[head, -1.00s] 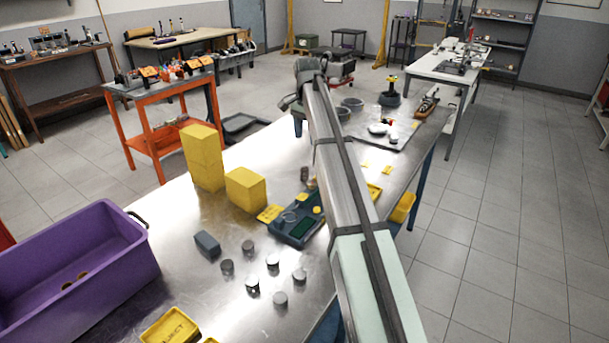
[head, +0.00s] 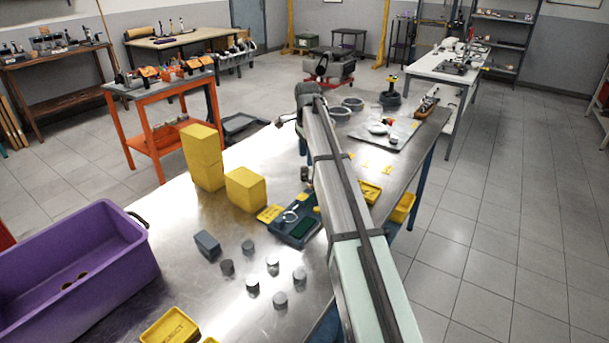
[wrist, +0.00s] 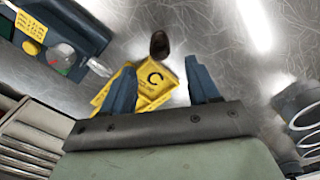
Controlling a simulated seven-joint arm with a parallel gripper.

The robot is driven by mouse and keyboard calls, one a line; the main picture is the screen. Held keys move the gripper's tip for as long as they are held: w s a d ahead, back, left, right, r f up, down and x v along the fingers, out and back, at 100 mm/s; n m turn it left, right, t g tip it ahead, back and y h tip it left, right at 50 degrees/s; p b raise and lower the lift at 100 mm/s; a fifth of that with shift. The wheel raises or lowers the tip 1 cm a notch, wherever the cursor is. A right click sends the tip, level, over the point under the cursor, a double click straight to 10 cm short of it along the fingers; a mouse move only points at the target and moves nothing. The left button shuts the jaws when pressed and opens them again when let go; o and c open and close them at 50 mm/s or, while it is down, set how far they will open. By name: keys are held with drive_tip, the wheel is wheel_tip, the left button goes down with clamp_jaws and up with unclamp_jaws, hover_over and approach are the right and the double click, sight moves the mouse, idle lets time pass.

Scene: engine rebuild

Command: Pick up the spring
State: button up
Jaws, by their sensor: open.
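My gripper (wrist: 160,66) shows in the wrist view with its two blue fingers apart and nothing between them. A pale wire coil (wrist: 306,122), which looks like the spring, is at the right edge of the wrist view. It is cut off by the frame and lies to the right of the fingers, apart from them. A yellow card with a black ring mark (wrist: 155,85) shows beyond the fingers. A dark rounded piece (wrist: 160,44) is just past it. In the head view my arm hides the gripper, and I cannot make out the spring there.
Yellow blocks (head: 245,190), several small metal cylinders (head: 252,286), a grey block (head: 207,245) and a purple bin (head: 120,235) stand to the left. Bare table lies between the bin and blocks.

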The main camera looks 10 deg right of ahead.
sight(306, 170)
drive_tip(key=shift+a+f, duration=0.2)
drive_tip(key=shift+f, duration=3.25)
drive_tip(key=c, duration=1.1)
drive_tip(key=shift+r, duration=0.1)
